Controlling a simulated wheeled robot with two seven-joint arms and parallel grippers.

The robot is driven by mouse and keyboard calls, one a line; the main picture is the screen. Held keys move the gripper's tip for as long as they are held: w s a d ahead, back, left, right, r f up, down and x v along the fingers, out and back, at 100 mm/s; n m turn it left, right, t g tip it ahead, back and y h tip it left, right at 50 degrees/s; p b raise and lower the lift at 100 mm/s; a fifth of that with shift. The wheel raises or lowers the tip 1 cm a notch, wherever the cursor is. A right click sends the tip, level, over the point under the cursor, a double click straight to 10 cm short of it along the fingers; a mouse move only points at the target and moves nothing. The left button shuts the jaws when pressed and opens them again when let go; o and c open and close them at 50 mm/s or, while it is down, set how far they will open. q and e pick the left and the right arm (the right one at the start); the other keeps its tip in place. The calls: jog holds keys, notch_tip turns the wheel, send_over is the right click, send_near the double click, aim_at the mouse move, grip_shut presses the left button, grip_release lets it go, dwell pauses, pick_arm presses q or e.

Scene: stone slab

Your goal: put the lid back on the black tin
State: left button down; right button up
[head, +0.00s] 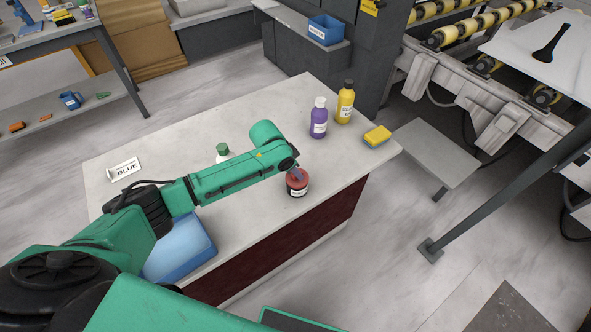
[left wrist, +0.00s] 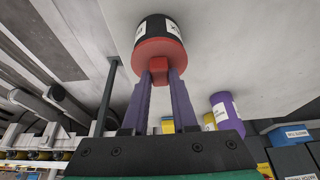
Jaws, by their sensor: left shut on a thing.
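The black tin (head: 297,190) with a white label stands upright near the front edge of the stone slab (head: 255,215). Its red lid (head: 303,178) is at the top of the tin, with no gap visible between them. The tin (left wrist: 152,26) and lid (left wrist: 150,50) also show in the left wrist view, lined up with each other. My left gripper (left wrist: 160,74) has its purple fingers shut on the lid's red knob (left wrist: 157,69). In the head view the left gripper (head: 294,171) is above the tin, partly hidden by its wrist. My right gripper is not in view.
A purple bottle (head: 319,120), a yellow bottle (head: 345,103) and a yellow sponge (head: 377,136) stand at the slab's right. A white bottle with a green cap (head: 222,150) is behind my arm. A blue container (head: 180,250) and a "BLUE" sign (head: 125,170) are at left.

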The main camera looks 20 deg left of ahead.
pick_arm(q)
jog(key=shift+p, duration=0.3)
dwell(0.5)
dwell(0.3)
jog(key=shift+c, duration=0.7)
grip_release()
notch_tip(320, 180, up, 7)
jog(key=p, duration=0.7)
jog(key=shift+p, duration=0.35)
grip_shut()
jog(key=shift+f, duration=0.2)
dwell(0.8)
